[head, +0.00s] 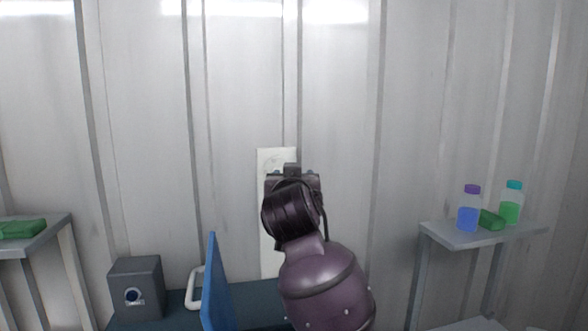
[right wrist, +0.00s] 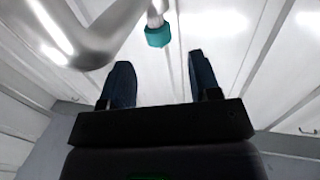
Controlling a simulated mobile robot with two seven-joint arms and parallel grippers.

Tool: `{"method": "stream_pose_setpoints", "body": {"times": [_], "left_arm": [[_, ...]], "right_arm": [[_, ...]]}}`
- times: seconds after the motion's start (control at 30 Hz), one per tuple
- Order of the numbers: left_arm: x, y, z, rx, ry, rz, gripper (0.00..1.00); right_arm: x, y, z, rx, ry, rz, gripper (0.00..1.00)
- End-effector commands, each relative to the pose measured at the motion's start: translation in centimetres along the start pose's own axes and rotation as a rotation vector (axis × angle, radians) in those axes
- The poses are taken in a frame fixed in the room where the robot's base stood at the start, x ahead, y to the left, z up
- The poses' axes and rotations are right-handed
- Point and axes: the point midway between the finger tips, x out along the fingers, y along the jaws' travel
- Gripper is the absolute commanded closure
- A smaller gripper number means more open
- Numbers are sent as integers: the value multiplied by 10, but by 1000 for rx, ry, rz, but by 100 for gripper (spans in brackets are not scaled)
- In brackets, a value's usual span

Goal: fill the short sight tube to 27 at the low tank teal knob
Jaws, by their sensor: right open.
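In the right wrist view a teal knob (right wrist: 158,36) sits on the end of a short pale stem. My right gripper (right wrist: 162,82) is open, its two dark fingers apart, with nothing between them. The knob shows beyond the fingertips, roughly in line with the gap and apart from both fingers. In the head view my right arm rises in the middle, and its wrist hides the fingers and the knob. I cannot make out the short sight tube, its scale or a liquid level. My left gripper is out of view.
A white panel (head: 268,235) stands behind my arm. A blue upright panel (head: 214,285), a white handle (head: 194,287) and a grey box (head: 137,282) are lower left. The right shelf (head: 480,236) holds two bottles and a green item. A thick grey pipe (right wrist: 95,48) curves beside the knob.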

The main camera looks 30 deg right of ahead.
Motion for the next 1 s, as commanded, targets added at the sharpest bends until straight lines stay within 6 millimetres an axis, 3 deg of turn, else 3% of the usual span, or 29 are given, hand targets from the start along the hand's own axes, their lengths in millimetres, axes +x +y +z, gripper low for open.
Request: {"method": "stream_pose_setpoints", "body": {"times": [0.2,0.43,0.9,1.0], "left_arm": [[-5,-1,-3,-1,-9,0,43],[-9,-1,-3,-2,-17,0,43],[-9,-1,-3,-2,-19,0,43],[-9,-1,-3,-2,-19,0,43]], "right_arm": [[40,1,-1,-4,-2,3,43],[69,0,-1,-3,-1,2,43],[80,0,0,-1,-1,1,43],[80,0,0,-1,-1,1,57]]}}
